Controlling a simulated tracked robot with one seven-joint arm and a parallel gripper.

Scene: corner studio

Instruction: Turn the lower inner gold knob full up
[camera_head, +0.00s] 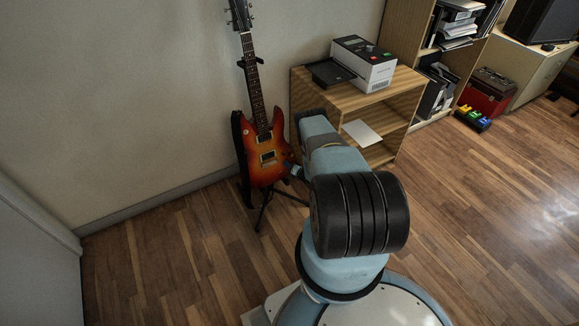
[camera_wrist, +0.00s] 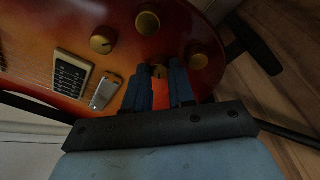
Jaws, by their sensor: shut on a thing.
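The red and orange sunburst guitar (camera_head: 265,155) stands upright against the wall in the head view. Its glossy body fills much of the wrist view (camera_wrist: 45,30). Several gold knobs sit on it: one at the top (camera_wrist: 148,22), one to the left (camera_wrist: 103,40), one to the right (camera_wrist: 198,57). Another gold knob (camera_wrist: 159,71) lies between the two dark fingertips of my gripper (camera_wrist: 160,76). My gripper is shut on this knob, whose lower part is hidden. In the head view, my gripper (camera_head: 293,169) reaches the guitar's lower right side, partly hidden by my arm.
The guitar's stand (camera_head: 262,212) has legs spread on the wood floor. A wooden shelf (camera_head: 300,90) stands close right of the guitar, with a white box (camera_head: 365,65) on top. A chrome bar (camera_wrist: 105,91) and a pickup (camera_wrist: 71,74) lie left of the fingers. Floor at left is clear.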

